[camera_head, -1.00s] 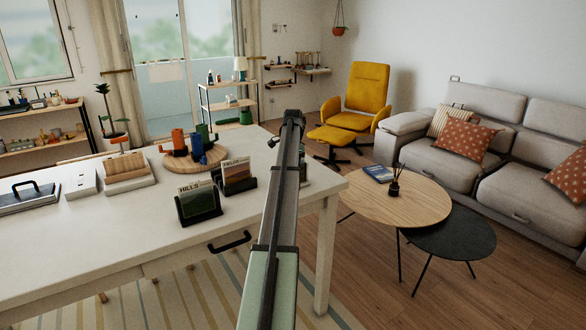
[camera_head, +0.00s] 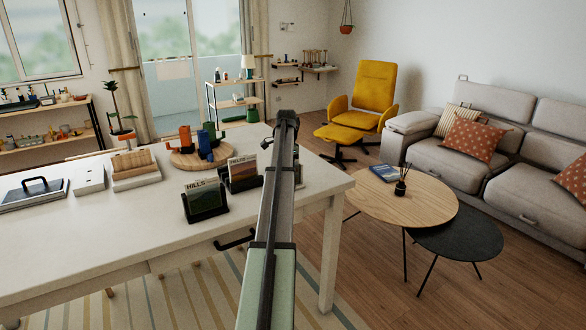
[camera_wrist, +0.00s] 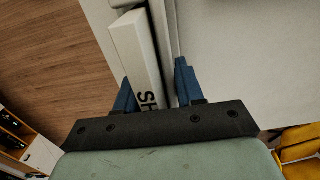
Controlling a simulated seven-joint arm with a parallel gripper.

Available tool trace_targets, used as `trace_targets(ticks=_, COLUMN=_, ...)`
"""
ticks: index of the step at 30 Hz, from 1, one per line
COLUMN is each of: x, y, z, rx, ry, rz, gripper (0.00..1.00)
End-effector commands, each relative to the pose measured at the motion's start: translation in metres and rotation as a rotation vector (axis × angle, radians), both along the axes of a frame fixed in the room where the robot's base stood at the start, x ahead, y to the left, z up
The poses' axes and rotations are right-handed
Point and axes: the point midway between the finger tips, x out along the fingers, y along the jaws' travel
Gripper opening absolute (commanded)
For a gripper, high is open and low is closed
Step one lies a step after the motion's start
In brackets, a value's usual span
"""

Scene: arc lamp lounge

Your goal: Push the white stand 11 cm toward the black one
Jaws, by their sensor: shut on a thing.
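In the head view, a black stand (camera_head: 207,212) holds a card reading "HILLS". Another black stand (camera_head: 245,184) with a card is just behind it to the right. My arm runs up the middle of the head view. The white stand and my fingertips cannot be made out there.
On the white table (camera_head: 120,225) are a round wooden board (camera_head: 185,160) with several coloured cups, a tan-and-white block holder (camera_head: 136,175) and a white box (camera_head: 90,180). The table's right edge is near my arm. The table front is mostly clear.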

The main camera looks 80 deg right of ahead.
Motion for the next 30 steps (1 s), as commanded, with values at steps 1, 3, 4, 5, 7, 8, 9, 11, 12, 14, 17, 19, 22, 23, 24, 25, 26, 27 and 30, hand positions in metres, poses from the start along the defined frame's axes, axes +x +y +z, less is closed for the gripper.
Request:
trace_targets(ticks=1, x=0.004, y=0.005, z=0.0, rx=0.0, ry=0.0, rz=0.001, gripper=0.0)
trace_targets(ticks=3, x=0.008, y=0.01, z=0.0, rx=0.0, ry=0.0, rz=0.001, gripper=0.0)
trace_targets(ticks=4, x=0.01, y=0.012, z=0.0, rx=0.0, ry=0.0, rz=0.0, gripper=0.0)
trace_targets(ticks=5, x=0.013, y=0.014, z=0.0, rx=0.0, ry=0.0, rz=0.0, gripper=0.0)
trace_targets(ticks=7, x=0.018, y=0.019, z=0.0, rx=0.0, ry=0.0, rz=0.0, gripper=0.0)
trace_targets(ticks=8, x=0.02, y=0.021, z=0.0, rx=0.0, ry=0.0, rz=0.001, gripper=0.0)
trace_targets(ticks=9, x=0.022, y=0.023, z=0.0, rx=0.0, ry=0.0, rz=0.001, gripper=0.0)
trace_targets(ticks=11, x=0.026, y=0.027, z=0.0, rx=0.0, ry=0.0, rz=0.001, gripper=0.0)
trace_targets(ticks=12, x=0.028, y=0.029, z=0.0, rx=0.0, ry=0.0, rz=0.001, gripper=0.0)
trace_targets(ticks=14, x=0.03, y=0.031, z=0.0, rx=0.001, ry=-0.001, rz=0.0, gripper=0.0)
trace_targets(ticks=17, x=0.034, y=0.035, z=0.0, rx=0.001, ry=-0.001, rz=0.0, gripper=0.0)
trace_targets(ticks=19, x=0.036, y=0.037, z=0.0, rx=0.001, ry=-0.001, rz=0.0, gripper=0.0)
trace_targets(ticks=22, x=0.038, y=0.038, z=0.0, rx=0.001, ry=-0.001, rz=-0.001, gripper=0.0)
trace_targets(ticks=23, x=0.038, y=0.039, z=0.0, rx=0.001, ry=-0.001, rz=-0.001, gripper=0.0)
trace_targets(ticks=24, x=0.039, y=0.039, z=0.0, rx=0.001, ry=-0.001, rz=-0.001, gripper=0.0)
trace_targets(ticks=25, x=0.039, y=0.039, z=0.0, rx=0.001, ry=-0.001, rz=-0.001, gripper=0.0)
trace_targets(ticks=26, x=0.039, y=0.039, z=0.0, rx=0.001, ry=-0.001, rz=-0.001, gripper=0.0)
trace_targets(ticks=27, x=0.039, y=0.039, z=0.0, rx=0.001, ry=-0.001, rz=-0.001, gripper=0.0)
trace_targets(ticks=30, x=0.039, y=0.039, z=0.0, rx=0.001, ry=-0.001, rz=0.0, gripper=0.0)
